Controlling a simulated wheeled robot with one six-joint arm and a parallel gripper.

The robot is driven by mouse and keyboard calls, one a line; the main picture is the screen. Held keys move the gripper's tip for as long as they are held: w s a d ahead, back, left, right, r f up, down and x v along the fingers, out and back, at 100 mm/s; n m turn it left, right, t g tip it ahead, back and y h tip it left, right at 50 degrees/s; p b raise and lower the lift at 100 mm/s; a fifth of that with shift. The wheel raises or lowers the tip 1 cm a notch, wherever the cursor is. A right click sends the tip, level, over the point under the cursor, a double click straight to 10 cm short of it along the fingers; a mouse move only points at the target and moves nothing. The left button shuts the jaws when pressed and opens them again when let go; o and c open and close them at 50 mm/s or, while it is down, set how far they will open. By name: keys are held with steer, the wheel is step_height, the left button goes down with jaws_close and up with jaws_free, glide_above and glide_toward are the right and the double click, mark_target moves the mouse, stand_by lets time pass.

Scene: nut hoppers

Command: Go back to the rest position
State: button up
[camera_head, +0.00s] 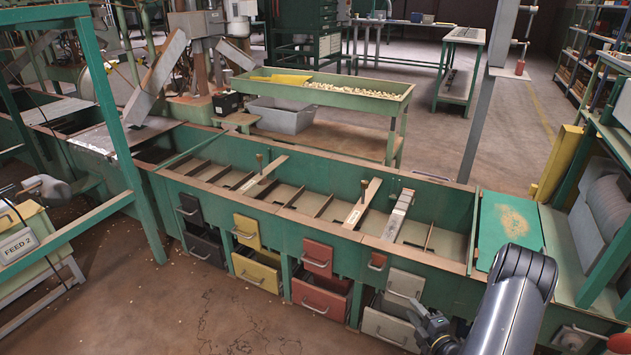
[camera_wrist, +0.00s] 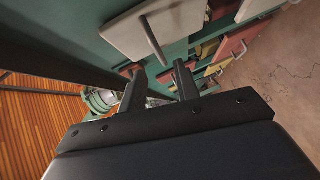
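My gripper (camera_head: 422,318) is at the lower right in the head view, in front of the light grey front panel (camera_head: 404,286) and the light grey lower drawer (camera_head: 386,327) of the green hopper bench. In the wrist view my gripper (camera_wrist: 160,82) has its two dark fingers apart with nothing between them. The grey panel's bar handle (camera_wrist: 153,40) stands just beyond the fingertips and appears apart from them. The light grey panel also shows in the wrist view (camera_wrist: 178,22).
The long green bench (camera_head: 285,225) has dark, yellow (camera_head: 246,232) and red (camera_head: 318,257) panels with drawers below. A green lid (camera_head: 510,225) lies beside my arm. A feed bin (camera_head: 20,245) stands at left. The floor (camera_head: 200,310) in front is clear.

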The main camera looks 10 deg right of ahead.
steer(key=w+a+f+b, duration=0.1)
steer(key=w+a, duration=0.1)
steer(key=w, duration=0.3)
steer(key=shift+w+a, duration=0.25)
steer(key=shift+a, duration=0.1)
